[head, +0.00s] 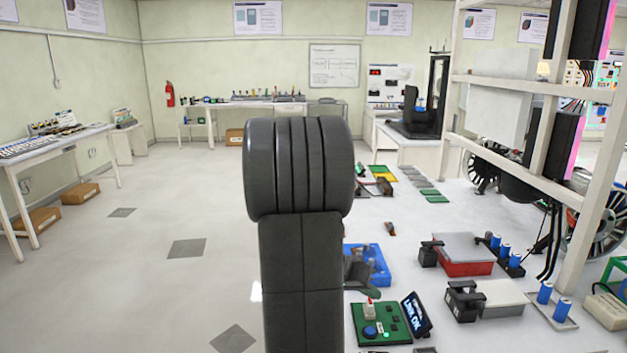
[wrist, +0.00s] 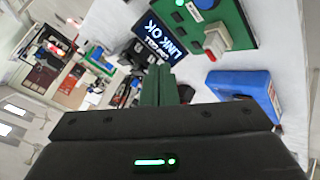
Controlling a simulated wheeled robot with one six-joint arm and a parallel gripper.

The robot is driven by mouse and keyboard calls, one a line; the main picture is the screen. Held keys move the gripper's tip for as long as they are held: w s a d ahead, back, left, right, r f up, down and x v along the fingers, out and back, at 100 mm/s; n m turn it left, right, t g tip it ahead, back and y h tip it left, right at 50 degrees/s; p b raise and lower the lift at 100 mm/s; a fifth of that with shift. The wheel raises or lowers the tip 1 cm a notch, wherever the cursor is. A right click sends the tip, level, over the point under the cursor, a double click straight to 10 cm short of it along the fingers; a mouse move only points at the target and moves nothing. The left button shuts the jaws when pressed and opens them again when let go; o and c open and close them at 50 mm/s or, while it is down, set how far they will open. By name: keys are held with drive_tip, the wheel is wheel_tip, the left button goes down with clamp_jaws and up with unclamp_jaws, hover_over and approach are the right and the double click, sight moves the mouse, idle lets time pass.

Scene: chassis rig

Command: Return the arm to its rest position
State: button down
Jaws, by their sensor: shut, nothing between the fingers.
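My gripper (wrist: 159,84) shows in the wrist view with its two dark green fingers together and nothing between them. It is above the bench, close to a small dark display (wrist: 166,38) reading "LINK OK" and a green board (wrist: 225,20) with a red-tipped white switch. In the head view my dark arm stands upright in the centre foreground and hides part of the bench's left edge. A dark part beside the arm there may be my gripper, but I cannot tell for sure.
In the head view the green board (head: 368,337) and display (head: 415,315) lie near a blue tray (head: 380,262). A red box (head: 466,268), blue cylinders and a white frame (head: 580,190) stand to the right. The floor at left is open.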

drive_tip(key=shift+f, duration=0.1)
drive_tip(key=b, duration=0.3)
hover_over(366, 331)
wheel_tip(366, 331, down, 6)
drive_tip(key=shift+f, duration=0.1)
drive_tip(key=shift+w+r+b, duration=0.1)
drive_tip(key=shift+r+b, duration=0.1)
drive_tip(key=shift+b, duration=1)
drive_tip(key=shift+b, duration=0.85)
